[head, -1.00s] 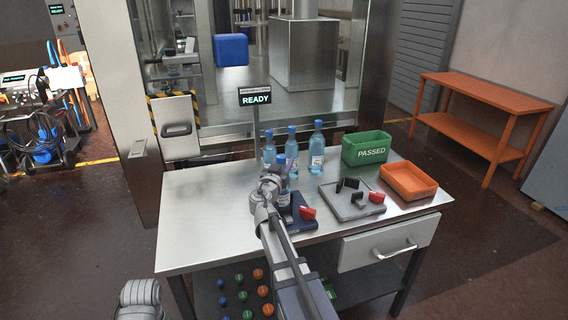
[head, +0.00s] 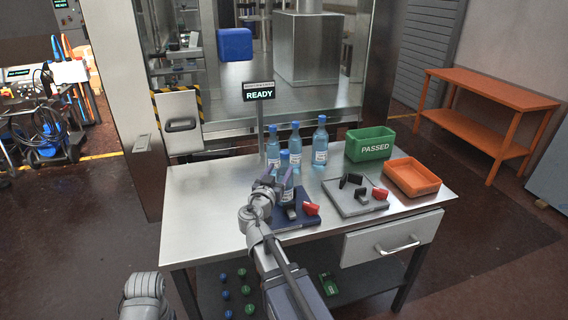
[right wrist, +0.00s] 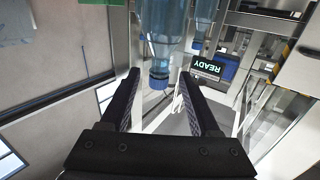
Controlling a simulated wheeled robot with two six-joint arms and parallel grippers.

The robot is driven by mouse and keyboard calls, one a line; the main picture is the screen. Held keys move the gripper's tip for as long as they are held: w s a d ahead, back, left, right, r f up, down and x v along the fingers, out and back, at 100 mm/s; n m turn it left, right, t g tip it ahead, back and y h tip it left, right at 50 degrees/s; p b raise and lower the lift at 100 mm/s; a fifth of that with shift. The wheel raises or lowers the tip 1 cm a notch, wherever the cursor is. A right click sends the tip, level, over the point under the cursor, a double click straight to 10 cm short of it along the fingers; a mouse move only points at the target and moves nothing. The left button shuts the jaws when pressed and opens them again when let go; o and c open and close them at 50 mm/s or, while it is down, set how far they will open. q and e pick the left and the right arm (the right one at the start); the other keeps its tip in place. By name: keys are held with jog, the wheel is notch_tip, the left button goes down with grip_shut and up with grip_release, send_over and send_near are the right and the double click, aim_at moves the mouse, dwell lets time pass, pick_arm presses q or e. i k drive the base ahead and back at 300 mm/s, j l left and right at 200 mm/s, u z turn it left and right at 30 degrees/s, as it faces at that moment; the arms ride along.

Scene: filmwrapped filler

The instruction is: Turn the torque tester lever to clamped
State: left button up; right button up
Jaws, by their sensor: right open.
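Two fixtures with red-ended levers lie on the metal table (head: 210,215): a dark blue one (head: 290,220) with a red handle (head: 311,209), and a grey one (head: 345,207) with black upright pieces and a red handle (head: 380,194). I cannot tell which is the torque tester. A blue-capped bottle (head: 286,177) stands upright at the blue fixture; its base is partly hidden. My right gripper (head: 276,180) is open at this bottle's left front, apart from the red handles. In the right wrist view, a bottle (right wrist: 160,50) shows beyond the open fingers (right wrist: 159,76). My left gripper is out of view.
Several blue-capped bottles (head: 320,147) stand behind. A READY sign (head: 259,94) rises on a post at the table's back. A green PASSED bin (head: 369,146) and an orange tray (head: 411,180) sit at the right. The table's left part is clear.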

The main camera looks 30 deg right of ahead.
aim_at(311, 208)
jog(key=z, duration=1.25)
